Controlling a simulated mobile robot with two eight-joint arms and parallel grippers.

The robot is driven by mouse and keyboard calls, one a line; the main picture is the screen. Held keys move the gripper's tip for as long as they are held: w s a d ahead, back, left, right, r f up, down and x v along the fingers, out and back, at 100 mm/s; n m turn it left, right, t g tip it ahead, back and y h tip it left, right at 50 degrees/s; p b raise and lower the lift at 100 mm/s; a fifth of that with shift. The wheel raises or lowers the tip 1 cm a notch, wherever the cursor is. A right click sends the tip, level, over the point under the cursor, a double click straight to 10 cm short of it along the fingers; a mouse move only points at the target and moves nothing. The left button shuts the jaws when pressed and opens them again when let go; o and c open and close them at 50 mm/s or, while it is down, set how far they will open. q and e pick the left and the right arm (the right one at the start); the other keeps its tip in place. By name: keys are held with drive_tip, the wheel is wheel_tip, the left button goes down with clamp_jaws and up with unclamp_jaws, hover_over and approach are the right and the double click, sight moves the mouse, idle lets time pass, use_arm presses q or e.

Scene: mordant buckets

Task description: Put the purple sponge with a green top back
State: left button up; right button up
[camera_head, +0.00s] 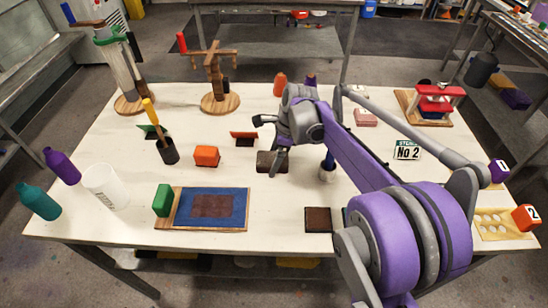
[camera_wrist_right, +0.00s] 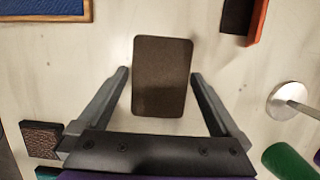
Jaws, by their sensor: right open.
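No sponge that is clearly purple with a green top stands out in either view. My right gripper (camera_head: 268,146) is open over the table, at a dark brown block (camera_head: 266,163). In the right wrist view the brown block (camera_wrist_right: 162,78) lies flat between the two spread fingers (camera_wrist_right: 160,75), with a gap on each side. Its sides are hidden there, and no green shows on it. A small pink block (camera_head: 365,118) lies behind my right arm, with a pale block (camera_head: 360,90) beyond it. My left gripper does not show.
A green block (camera_head: 162,200) stands against the blue-topped board (camera_head: 240,208). An orange block (camera_head: 206,156), a dark cup with a brush (camera_head: 168,152), a white bucket (camera_head: 105,187) and bottles (camera_head: 62,167) stand left. A dark brown square (camera_head: 318,219) lies in front. Bare table separates them.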

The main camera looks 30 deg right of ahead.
sight(285, 159)
drive_tip(key=shift+r, duration=0.3)
drive_tip(key=v, duration=1.1)
drive_tip(key=shift+r+p, duration=0.35)
drive_tip(key=shift+p, duration=0.1)
